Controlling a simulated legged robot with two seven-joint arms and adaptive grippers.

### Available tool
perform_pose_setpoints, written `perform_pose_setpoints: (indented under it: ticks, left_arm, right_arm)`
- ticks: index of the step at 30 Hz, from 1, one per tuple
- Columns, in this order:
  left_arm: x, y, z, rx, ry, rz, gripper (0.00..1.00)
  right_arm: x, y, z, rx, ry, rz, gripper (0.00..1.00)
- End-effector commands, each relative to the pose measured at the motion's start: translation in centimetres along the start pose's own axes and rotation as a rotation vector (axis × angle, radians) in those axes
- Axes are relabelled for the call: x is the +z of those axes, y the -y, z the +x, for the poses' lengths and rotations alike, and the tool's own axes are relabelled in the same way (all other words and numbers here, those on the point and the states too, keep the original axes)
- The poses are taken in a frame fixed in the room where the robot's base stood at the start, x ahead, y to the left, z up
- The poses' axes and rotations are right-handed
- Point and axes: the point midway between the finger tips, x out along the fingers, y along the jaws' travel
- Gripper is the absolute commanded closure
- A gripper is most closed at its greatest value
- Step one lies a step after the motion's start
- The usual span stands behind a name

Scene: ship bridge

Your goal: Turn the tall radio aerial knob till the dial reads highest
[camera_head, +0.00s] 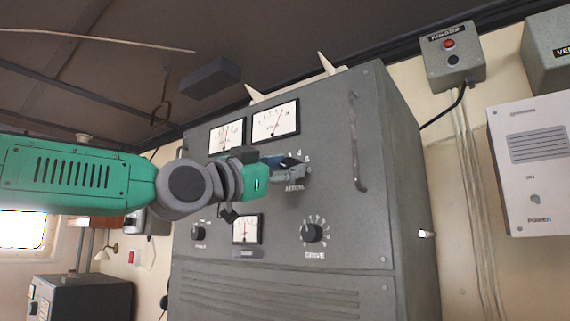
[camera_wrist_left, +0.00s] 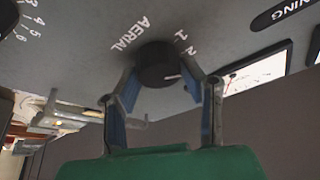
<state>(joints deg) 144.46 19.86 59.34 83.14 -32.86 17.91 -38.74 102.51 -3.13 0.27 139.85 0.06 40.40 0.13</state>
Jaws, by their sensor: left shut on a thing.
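The tall grey radio cabinet (camera_head: 345,225) fills the middle of the head view. My left gripper (camera_head: 290,170) reaches its front from the left, at the knob above the "AERIAL" label. The gripper and arm mostly hide that knob in the head view. In the left wrist view the black round aerial knob (camera_wrist_left: 157,64) sits between the two fingers of my left gripper (camera_wrist_left: 160,82), which is shut on it. Two white dials, the left dial (camera_head: 227,137) and the right dial (camera_head: 275,122), are above the gripper; their needles are too small to read surely. My right gripper is not in view.
Below are a smaller dial (camera_head: 247,229), a drive knob (camera_head: 313,232) and another small knob (camera_head: 198,233). A vertical handle (camera_head: 356,142) stands out at the cabinet's right. A switch box (camera_head: 453,53) and a white panel (camera_head: 532,165) are on the right wall.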

Motion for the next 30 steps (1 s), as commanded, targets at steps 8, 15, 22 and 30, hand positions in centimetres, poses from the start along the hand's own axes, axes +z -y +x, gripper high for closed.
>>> perform_pose_setpoints:
  ticks: [8,15,22,30]
  left_arm:
    - [0.2,0.2,0.1,0.053,0.007,0.124,0.92]
    - [0.4,0.2,0.0,0.071,0.008,0.168,0.92]
    - [0.5,0.1,0.0,0.073,0.008,0.173,0.92]
    - [0.5,0.1,0.0,0.073,0.007,0.172,0.43]
  right_arm:
    - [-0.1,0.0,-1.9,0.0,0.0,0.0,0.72]
    - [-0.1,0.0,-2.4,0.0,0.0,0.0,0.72]
    - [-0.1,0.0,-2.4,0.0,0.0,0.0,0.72]
    - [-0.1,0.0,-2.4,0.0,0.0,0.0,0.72]
